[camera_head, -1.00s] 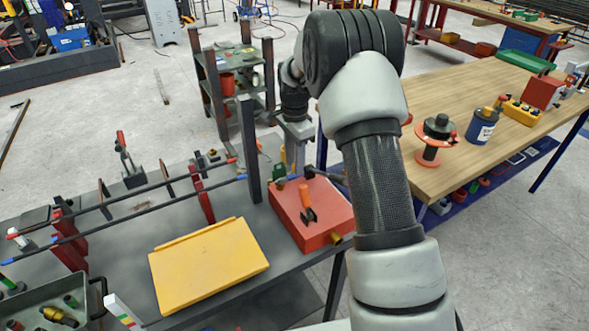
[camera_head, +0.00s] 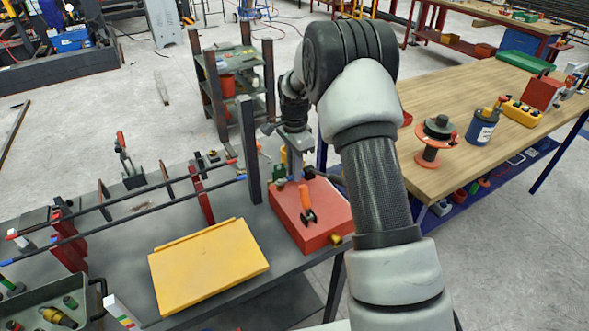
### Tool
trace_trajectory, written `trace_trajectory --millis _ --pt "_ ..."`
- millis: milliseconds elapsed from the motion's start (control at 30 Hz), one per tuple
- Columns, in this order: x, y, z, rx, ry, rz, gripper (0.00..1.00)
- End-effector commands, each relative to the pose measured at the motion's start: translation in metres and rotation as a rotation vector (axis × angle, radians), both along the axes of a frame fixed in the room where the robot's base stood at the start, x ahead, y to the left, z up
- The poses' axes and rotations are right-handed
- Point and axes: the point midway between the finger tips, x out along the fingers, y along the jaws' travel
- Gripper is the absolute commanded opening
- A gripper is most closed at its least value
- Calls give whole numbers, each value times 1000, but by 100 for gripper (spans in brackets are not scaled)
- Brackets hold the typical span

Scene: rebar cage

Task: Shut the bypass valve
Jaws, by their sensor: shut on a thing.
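A red box (camera_head: 318,226) sits on the dark bench, with valve parts on its top. An orange-handled lever (camera_head: 304,197) stands on a black mount at its front. Behind it are a dark knob with a dark bar (camera_head: 320,176) and a green fitting (camera_head: 279,173). I cannot tell which of these is the bypass valve. My gripper (camera_head: 295,176) points down at the back of the box, behind the orange lever. It is shut on a small part there. Its fingertips and the held part are mostly hidden by the knob and the lever.
A yellow panel (camera_head: 209,263) lies on the bench left of the box. A dark upright post (camera_head: 249,150) stands close left of my gripper. Long bars on red supports (camera_head: 203,197) run further left. A wooden table (camera_head: 465,95) stands at the right.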

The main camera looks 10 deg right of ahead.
Motion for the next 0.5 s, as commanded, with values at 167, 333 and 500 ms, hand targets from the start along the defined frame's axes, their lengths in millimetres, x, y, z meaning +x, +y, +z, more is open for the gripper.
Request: trace_trajectory --millis 167,333,500 --pt "-1 0 1 -1 0 -18 0" --pt "-4 0 1 -1 0 -82 0" --pt "-10 -1 1 -1 0 -198 0"
